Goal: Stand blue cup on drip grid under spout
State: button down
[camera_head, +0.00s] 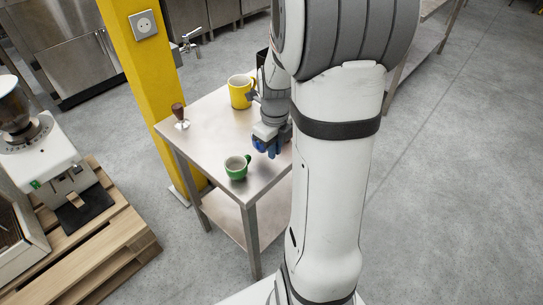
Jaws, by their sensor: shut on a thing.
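The blue cup (271,148) is at the end of my gripper (268,136), above the front right part of a steel table (216,130). The gripper is shut on the cup; the fingers are small and partly hidden. I cannot tell if the cup touches the table. A white machine (40,152) with a dark hopper stands on a pallet at the left. A dark flat plate (84,209) lies at its front; I cannot tell whether it is the drip grid. No spout is clear on this machine.
A green cup (237,167) stands left of the blue cup, a yellow mug (240,92) behind it. A dark-red-topped glass (179,116) is at the table's left edge. A wooden pallet (125,232) lies left.

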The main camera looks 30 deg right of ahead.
aim_at(274, 164)
jog(key=shift+f, duration=1.45)
jog(key=shift+f+b, duration=0.1)
jog(key=shift+b, duration=0.2)
jog(key=c, duration=1.5)
grip_release()
